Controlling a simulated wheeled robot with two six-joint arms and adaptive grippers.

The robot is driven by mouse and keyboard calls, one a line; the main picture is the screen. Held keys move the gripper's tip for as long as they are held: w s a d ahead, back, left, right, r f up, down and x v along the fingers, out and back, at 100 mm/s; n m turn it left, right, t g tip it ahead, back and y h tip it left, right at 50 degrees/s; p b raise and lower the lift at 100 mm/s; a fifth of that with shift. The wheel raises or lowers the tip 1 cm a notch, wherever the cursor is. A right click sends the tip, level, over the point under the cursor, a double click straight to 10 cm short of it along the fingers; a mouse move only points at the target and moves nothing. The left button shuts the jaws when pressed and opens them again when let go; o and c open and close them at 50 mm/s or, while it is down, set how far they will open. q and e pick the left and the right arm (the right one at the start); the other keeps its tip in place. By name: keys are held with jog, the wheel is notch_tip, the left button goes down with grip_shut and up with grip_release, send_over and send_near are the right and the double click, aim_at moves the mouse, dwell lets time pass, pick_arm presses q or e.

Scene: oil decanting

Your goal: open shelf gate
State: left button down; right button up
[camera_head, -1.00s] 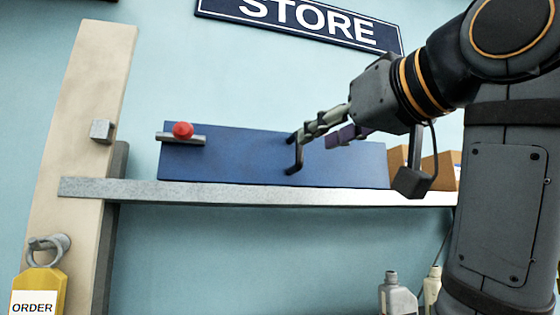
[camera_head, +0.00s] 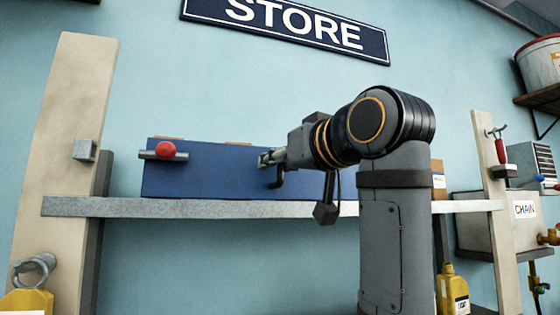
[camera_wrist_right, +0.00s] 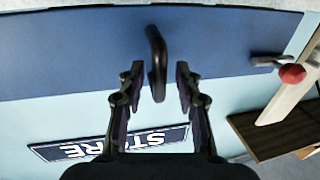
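The shelf gate is a long blue panel (camera_head: 205,182) standing along the front of the grey shelf (camera_head: 150,208). Near its left end is a grey bolt with a red knob (camera_head: 166,150); the bolt's tip is apart from the square bracket (camera_head: 84,150) on the left post. The gate's dark handle (camera_head: 277,181) also shows in the right wrist view (camera_wrist_right: 156,60). My right gripper (camera_head: 264,159) is at the handle. In the wrist view its fingers stand open on either side of the handle, with gaps on both sides. My left gripper is out of view.
Box tops (camera_head: 238,143) show just above the gate. Beige posts stand at the left (camera_head: 65,150) and right (camera_head: 492,190) of the shelf. A yellow bottle (camera_head: 453,290) stands below the shelf. A STORE sign (camera_head: 290,27) hangs above.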

jog(key=shift+c, duration=1.2)
grip_shut()
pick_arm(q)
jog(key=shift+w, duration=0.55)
pick_arm(e)
jog(key=shift+w, duration=0.15)
